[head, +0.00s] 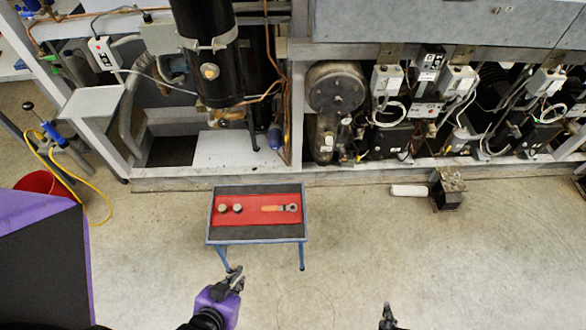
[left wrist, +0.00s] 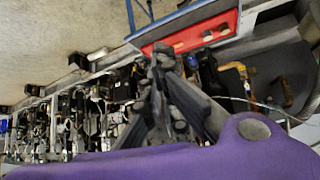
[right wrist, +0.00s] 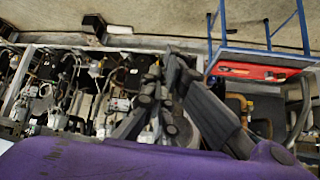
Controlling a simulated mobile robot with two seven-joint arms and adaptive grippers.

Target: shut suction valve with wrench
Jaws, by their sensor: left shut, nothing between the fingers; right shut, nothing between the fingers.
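A wrench with an orange handle (head: 273,208) lies on the red mat (head: 250,219) on a small blue-legged table (head: 257,238). Two round caps (head: 230,209) lie at the mat's left side. My left gripper (head: 237,271) is shut and empty, in front of the table's near edge and apart from it. My right gripper (head: 387,308) is shut and empty at the bottom of the head view, right of the table. The wrench also shows in the right wrist view (right wrist: 236,70). I cannot tell which fitting in the rack is the suction valve.
The compressor rack (head: 430,165) spans the back, with a black vertical tank (head: 207,50) at left and several compressors at right. A dark metal block (head: 447,190) and white cylinder (head: 407,190) lie on the floor at right. A red bucket (head: 45,186) stands far left.

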